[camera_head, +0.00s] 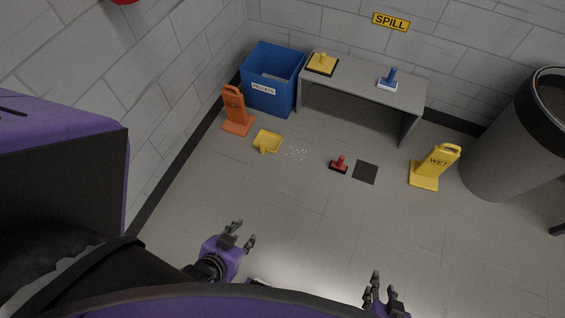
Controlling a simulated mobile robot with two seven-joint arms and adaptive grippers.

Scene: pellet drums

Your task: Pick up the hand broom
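A small tool with an upright red handle and a black base, which looks like the hand broom (340,164), stands on the floor near the middle. A blue-handled tool with a white base (389,79) and a yellow tool with a dark base (322,64) are similar in shape and stand on the bench. A yellow dustpan (267,140) lies on the floor left of the red tool. My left gripper (240,237) is open and empty, nearer to me than the red tool. My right gripper (384,290) is open and empty at the bottom edge.
White pellets (296,153) are scattered between dustpan and red tool. A dark floor square (365,172) lies beside the red tool. A blue bin (270,83), grey bench (360,83), orange sign (236,111), yellow sign (433,167) and large grey drum (510,140) surround open floor.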

